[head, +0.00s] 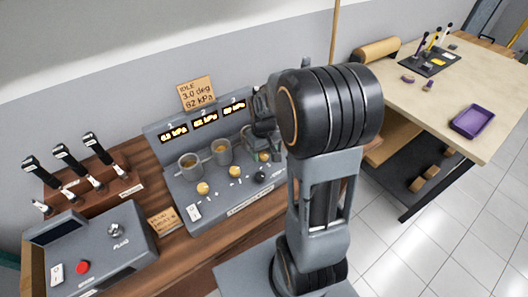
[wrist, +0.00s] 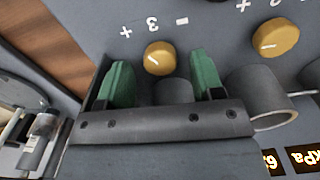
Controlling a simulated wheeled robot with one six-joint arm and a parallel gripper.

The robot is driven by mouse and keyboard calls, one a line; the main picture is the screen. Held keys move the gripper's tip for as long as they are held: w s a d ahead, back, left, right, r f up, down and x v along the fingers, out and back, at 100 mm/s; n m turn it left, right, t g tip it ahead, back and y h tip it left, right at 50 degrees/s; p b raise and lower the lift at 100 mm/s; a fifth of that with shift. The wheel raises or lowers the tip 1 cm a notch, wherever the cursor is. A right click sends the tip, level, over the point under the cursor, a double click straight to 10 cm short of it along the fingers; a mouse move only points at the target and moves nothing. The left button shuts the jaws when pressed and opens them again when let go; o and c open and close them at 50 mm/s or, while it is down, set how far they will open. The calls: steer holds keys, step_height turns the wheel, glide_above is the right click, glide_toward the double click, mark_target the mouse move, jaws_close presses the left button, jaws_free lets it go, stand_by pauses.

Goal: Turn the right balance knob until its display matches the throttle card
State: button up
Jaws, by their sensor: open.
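The throttle card (head: 196,93) stands behind the grey balance panel (head: 240,196) and reads IDLE, 3.0 deg, 62 kPa. Display 3 (head: 234,106), the right one, is lit, but its reading is too small to tell. The right balance knob (wrist: 159,58), brass with a white pointer line, shows in the wrist view beside the mark 3. My gripper (wrist: 159,72) is open, with one green finger on each side of this knob; I cannot tell whether they touch it. In the head view, my arm and gripper hide much of the panel's right side.
The middle knob (wrist: 275,38) and a grey cup (wrist: 256,92) are close to the gripper. Several levers (head: 70,160) and a box with a red button (head: 82,267) stand at left. A workbench (head: 430,105) with a purple tray (head: 472,121) is at right.

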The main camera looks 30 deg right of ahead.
steer(key=shift+f, duration=0.6)
steer(key=c, duration=0.9)
